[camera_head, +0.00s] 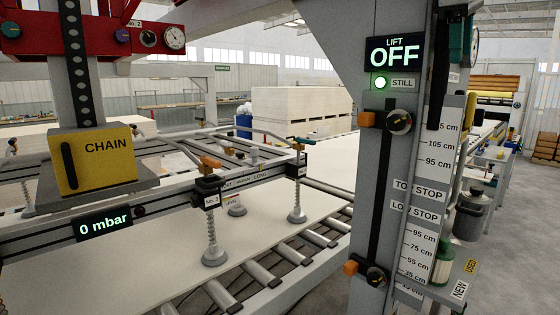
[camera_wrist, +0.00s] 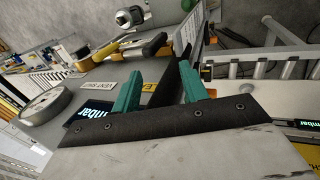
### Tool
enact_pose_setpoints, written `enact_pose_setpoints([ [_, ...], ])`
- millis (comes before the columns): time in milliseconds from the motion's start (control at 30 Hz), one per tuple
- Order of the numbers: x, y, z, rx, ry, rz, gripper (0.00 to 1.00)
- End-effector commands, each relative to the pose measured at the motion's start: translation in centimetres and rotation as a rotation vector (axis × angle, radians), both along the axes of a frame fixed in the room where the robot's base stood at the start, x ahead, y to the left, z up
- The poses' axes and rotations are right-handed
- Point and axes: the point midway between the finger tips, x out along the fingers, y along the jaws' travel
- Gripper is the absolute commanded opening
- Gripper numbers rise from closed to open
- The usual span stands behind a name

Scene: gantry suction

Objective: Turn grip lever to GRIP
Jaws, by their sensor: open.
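My gripper (camera_wrist: 160,70) shows in the wrist view as two teal fingers standing apart, with nothing held between them. Beyond the fingers lies a dark panel with a label reading "VENT SHUT" (camera_wrist: 97,84). A yellow and black handle (camera_wrist: 154,46) lies just past the fingertips, with clear space between; I cannot tell for sure whether it is the grip lever. I see no lever marked GRIP in either view. In the head view the vacuum display (camera_head: 103,226) reads 0 mbar.
A suction frame with cups (camera_head: 213,255) hangs over a pale board (camera_head: 120,270) on rollers. A grey column (camera_head: 372,190) with a lift display (camera_head: 394,54) reading OFF stands right. A yellow CHAIN box (camera_head: 105,165) is at left. A round gauge (camera_wrist: 45,105) sits left in the wrist view.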

Motion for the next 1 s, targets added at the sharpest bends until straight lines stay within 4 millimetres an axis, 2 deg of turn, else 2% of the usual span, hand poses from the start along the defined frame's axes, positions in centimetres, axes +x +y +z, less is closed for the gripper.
enact_pose_setpoints([
  [67,-1.7,1.2,-1.8,0.027,-0.002,-0.028,0.44],
  [267,-8.0,5.3,-10.1,0.138,-0.017,-0.165,0.44],
  [367,-11.6,7.1,-15.3,0.194,-0.017,-0.246,0.44],
  [600,-21.0,10.7,-28.9,0.315,0.0,-0.455,0.44],
  [700,-24.0,11.6,-33.4,0.347,0.009,-0.525,0.44],
  [833,-26.3,12.3,-37.0,0.371,0.018,-0.585,0.44],
  [900,-26.9,12.4,-38.0,0.376,0.021,-0.6,0.24],
  [1000,-27.2,12.4,-38.4,0.379,0.022,-0.609,0.0],
])
